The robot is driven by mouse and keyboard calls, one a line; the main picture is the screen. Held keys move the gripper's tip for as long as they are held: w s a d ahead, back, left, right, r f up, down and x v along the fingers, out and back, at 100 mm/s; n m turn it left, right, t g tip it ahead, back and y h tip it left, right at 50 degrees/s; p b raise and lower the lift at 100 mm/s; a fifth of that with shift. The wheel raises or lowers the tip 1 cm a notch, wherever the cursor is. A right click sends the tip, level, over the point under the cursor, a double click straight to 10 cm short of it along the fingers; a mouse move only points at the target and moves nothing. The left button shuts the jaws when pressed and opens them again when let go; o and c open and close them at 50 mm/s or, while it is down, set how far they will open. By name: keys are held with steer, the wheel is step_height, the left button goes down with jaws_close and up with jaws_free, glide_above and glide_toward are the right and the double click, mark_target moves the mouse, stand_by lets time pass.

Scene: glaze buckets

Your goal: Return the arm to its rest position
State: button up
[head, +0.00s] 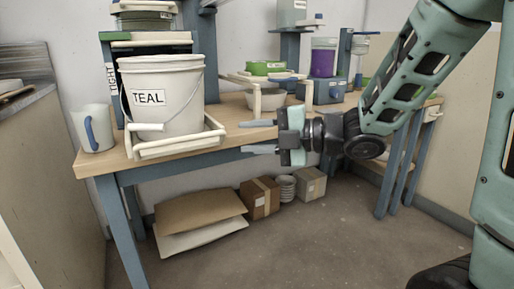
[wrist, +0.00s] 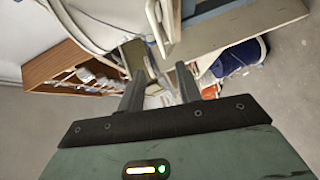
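My gripper (head: 260,137) is in the middle of the head view, in front of the table's front edge and right of the bucket. Its two fingers point left and stand apart with nothing visible between them. In the wrist view the fingers (wrist: 158,85) also stand apart and look empty. My arm reaches in from the right, bent at the elbow. The white bucket labelled TEAL (head: 180,101) stands upright in a cream tray-like frame (head: 180,147) at the table's left end, apart from the fingers.
The wooden table (head: 92,163) holds a white jug with a blue handle (head: 96,129) at left. A balance-like stand with a green dish (head: 267,68) and a purple container (head: 323,62) stand farther back. Boxes (head: 259,197) and flat cardboard (head: 200,210) lie below. The floor at front is clear.

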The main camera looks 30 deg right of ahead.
steer(key=shift+s+d, duration=0.2)
steer(key=shift+s, duration=0.05)
stand_by(0.4)
steer(key=a+f+m+g+h, duration=0.2)
steer(key=a+f+m+h, duration=0.45)
steer(key=f+m, duration=0.3)
steer(key=s+a+f+m+g+h, duration=0.1)
steer(key=s+a+m+g+h, duration=0.15)
steer(key=s, duration=0.45)
steer(key=s+a+f+m+g+h+p, duration=0.1)
steer(key=s+f+m+g, duration=0.2)
steer(key=s, duration=0.5)
steer(key=s+a+m+g+h, duration=0.1)
steer(key=s+a+m+g, duration=0.2)
steer(key=s, duration=0.4)
step_height(320, 180, up, 30)
steer(key=d+g+p, duration=0.1)
steer(key=p, duration=2.9)
steer(key=shift+d, duration=0.2)
